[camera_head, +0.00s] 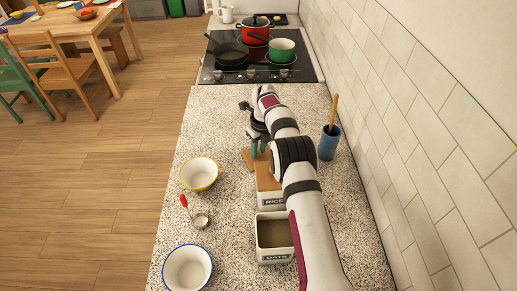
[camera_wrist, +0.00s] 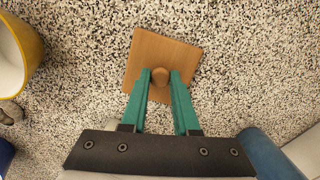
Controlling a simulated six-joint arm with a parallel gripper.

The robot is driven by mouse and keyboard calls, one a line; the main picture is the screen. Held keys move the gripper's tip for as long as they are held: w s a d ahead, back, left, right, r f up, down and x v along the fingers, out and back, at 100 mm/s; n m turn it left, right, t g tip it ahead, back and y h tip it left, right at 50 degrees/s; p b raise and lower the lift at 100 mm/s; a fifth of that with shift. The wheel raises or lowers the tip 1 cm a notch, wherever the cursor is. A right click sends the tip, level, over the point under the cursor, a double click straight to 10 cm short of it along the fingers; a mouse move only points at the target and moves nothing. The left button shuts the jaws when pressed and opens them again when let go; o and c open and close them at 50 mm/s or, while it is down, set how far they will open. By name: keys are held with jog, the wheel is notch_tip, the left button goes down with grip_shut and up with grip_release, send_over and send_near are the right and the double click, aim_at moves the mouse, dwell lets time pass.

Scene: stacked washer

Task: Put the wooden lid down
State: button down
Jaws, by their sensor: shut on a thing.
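The square wooden lid (camera_wrist: 172,51) has a round knob in its middle. My gripper (camera_wrist: 160,74) is shut on this knob, one green finger on each side. In the head view the lid (camera_head: 248,161) is partly hidden behind my gripper (camera_head: 258,152). It is over the speckled counter, just beyond and left of the RICE canister (camera_head: 270,200). I cannot tell whether it touches the counter. The RICE canister has a brown wooden top. The OATS canister (camera_head: 273,257), nearer, is open with its contents showing.
A yellow-rimmed bowl (camera_head: 199,174), a red-handled scoop (camera_head: 201,221) and a blue-rimmed bowl (camera_head: 188,269) stand on the left. A blue utensil cup (camera_head: 329,143) stands on the right by the tiled wall. The counter (camera_head: 221,112) is bare before the stove (camera_head: 257,62) with its pots.

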jog(key=c, duration=0.7)
grip_release()
jog(key=shift+o, duration=0.2)
